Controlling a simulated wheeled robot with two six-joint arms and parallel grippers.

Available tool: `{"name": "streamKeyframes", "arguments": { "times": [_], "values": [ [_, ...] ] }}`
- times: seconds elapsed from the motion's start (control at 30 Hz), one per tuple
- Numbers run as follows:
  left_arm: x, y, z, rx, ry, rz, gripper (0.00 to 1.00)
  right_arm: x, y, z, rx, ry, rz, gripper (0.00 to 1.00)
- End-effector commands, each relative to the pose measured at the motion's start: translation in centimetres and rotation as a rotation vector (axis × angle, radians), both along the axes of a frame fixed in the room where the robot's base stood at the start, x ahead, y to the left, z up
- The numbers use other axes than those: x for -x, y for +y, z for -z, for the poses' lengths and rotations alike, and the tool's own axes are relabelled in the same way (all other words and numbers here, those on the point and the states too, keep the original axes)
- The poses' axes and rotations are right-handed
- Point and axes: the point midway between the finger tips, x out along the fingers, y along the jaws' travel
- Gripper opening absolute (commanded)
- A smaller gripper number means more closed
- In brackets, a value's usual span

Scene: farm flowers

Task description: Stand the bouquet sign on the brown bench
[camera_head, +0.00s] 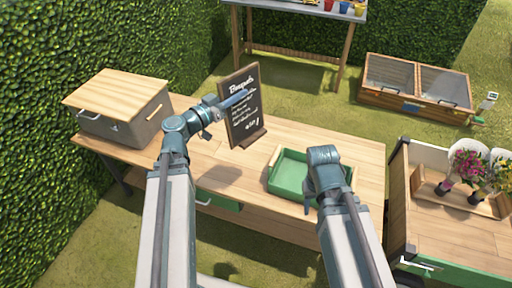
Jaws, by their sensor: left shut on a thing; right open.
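The bouquet sign (241,104), a dark chalkboard with white writing and a wooden foot, is upright with a slight tilt at the back middle of the brown bench (218,165). My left gripper (238,99) is shut on the sign at its left side, across its face. I cannot tell whether the foot touches the bench top. My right gripper (325,191) is over the front right of the bench, beside the green tray; its fingers are hidden by the wrist.
A grey box with a wooden lid (120,104) stands at the bench's left end. A green tray (290,171) sits right of centre. A cart (440,224) with potted flowers (470,167) is at right. A cold frame (417,86) and a potting table (290,15) are behind.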

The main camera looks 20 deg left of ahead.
Motion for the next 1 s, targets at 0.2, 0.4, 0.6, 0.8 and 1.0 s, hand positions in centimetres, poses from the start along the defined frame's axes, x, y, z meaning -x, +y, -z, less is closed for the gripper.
{"name": "streamKeyframes", "arguments": {
  "times": [0.2,0.4,0.6,0.8,1.0],
  "values": [
    [-0.1,0.5,1.7,0.001,0.0,-0.019,0.0,0.0,0.0,1.7,0.0,0.0,0.0,0.5],
    [-0.4,2.5,6.8,0.001,-0.001,-0.096,0.0,0.0,0.0,6.8,0.0,0.0,0.0,0.5],
    [-0.6,5.1,11.9,0.001,0.0,-0.191,0.0,0.0,0.0,11.9,0.0,0.0,0.0,0.5],
    [-0.6,7.7,16.9,0.001,0.0,-0.282,0.0,0.0,0.0,16.9,0.0,0.0,-0.001,0.5],
    [-0.5,9.8,20.6,0.001,0.001,-0.357,0.0,0.0,0.0,20.6,0.0,0.0,-0.001,0.5]
  ]
}}
